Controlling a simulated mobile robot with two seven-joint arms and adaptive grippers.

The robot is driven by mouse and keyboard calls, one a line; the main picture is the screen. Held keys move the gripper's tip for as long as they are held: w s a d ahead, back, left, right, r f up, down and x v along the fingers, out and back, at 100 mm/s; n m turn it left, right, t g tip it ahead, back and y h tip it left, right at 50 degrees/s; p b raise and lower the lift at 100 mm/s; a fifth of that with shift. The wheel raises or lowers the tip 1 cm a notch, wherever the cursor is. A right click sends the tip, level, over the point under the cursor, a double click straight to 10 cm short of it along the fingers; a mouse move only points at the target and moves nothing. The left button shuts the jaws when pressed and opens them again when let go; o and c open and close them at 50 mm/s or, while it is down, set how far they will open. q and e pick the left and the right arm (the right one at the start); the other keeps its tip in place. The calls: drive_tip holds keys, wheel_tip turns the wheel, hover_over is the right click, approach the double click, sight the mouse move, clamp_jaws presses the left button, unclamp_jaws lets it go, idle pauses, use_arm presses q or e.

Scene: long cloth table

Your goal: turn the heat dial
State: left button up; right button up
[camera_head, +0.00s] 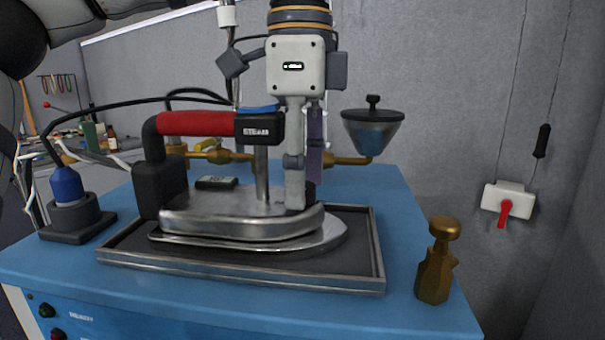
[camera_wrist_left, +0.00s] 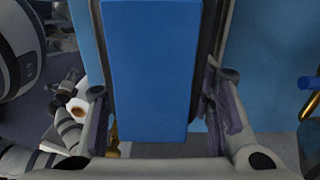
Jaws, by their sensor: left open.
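The steam iron (camera_head: 240,218) rests flat on a dark metal-rimmed tray (camera_head: 375,250). It has a red handle (camera_head: 195,123) and a black block marked STEAM. A blue piece (camera_head: 258,108) shows at the top by this block; I cannot tell whether it is the heat dial. My left gripper (camera_head: 305,180) points down at the handle's right end, over the iron's front part. It is open. In the left wrist view, a blue bar-like part (camera_wrist_left: 150,70) lies between the spread fingers of my left gripper (camera_wrist_left: 165,115); contact is not clear. My right gripper does not show.
A lidded funnel (camera_head: 373,128) on brass pipe stands behind the iron. A blue-topped holder (camera_head: 70,200) stands left. Small knobs (camera_head: 46,310) are on the front panel. A red-lever box (camera_head: 507,202) hangs right.

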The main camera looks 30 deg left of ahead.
use_arm(q)
clamp_jaws()
drive_tip(key=shift+s+r+m+p, duration=0.4)
drive_tip(key=shift+m+p, duration=0.3)
drive_tip(key=shift+p, duration=0.1)
drive_tip(key=shift+w+f+m, duration=0.3)
drive_tip(key=shift+w+m, duration=0.05)
drive_tip(key=shift+m, duration=0.05)
drive_tip(key=shift+w+f+m, duration=0.1)
drive_tip(key=shift+f+m, duration=0.05)
drive_tip(key=shift+m, duration=0.15)
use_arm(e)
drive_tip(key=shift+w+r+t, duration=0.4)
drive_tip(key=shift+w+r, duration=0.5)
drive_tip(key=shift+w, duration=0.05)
use_arm(q)
unclamp_jaws()
